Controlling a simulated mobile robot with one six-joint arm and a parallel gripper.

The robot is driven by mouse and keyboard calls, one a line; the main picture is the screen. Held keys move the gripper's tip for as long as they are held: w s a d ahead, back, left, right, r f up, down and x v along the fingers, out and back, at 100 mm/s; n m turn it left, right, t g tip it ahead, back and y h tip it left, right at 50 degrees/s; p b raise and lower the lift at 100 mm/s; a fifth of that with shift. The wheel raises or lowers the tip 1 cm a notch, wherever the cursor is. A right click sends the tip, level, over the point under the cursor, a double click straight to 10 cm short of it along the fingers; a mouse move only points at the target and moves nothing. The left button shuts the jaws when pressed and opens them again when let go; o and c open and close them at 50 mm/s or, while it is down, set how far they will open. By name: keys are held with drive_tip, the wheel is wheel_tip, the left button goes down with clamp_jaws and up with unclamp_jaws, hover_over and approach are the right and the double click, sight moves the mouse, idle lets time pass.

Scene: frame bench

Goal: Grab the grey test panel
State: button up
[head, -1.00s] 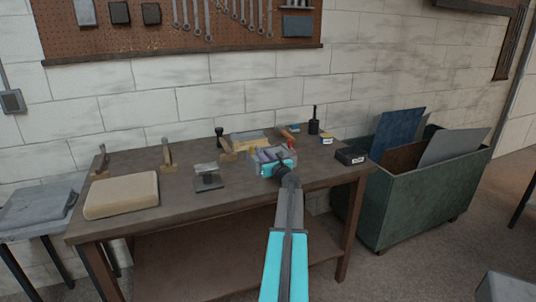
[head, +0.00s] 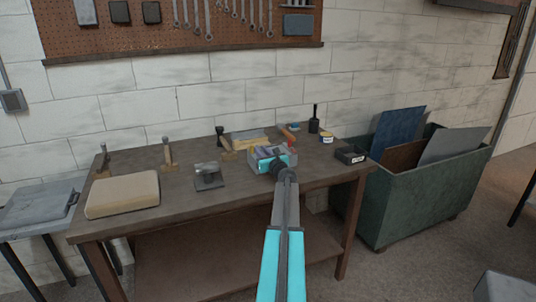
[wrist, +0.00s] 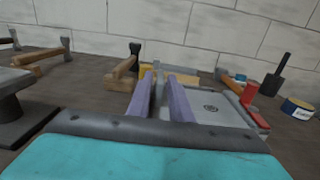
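A flat grey panel (head: 453,146) leans in the green bin at the right of the head view, beside a blue panel (head: 397,131) and a brown panel (head: 404,156). My gripper (head: 262,153) is over the back middle of the workbench, well left of that bin. In the wrist view its two purple fingers (wrist: 160,76) are apart, with no held object visible between them. A flat grey piece with a round mark (wrist: 212,108) lies just right of the fingers; I cannot tell whether it is a panel or part of a case.
The brick wall stands close behind. The bench's front strip is mostly clear.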

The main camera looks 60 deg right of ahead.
clamp_jaws()
drive_tip(key=shift+r, duration=0.2)
drive_tip(key=shift+r, duration=1.35)
drive_tip(key=shift+s+a+r+b, duration=0.15)
drive_tip(key=shift+s+r+b, duration=0.05)
drive_tip(key=shift+b, duration=0.15)
drive_tip(key=r+b+v, duration=0.1)
drive_tip(key=b+v, duration=0.1)
drive_tip(key=v, duration=1.3)
drive_tip(key=shift+a+r, duration=0.25)
drive_tip(key=shift+a, duration=0.1)
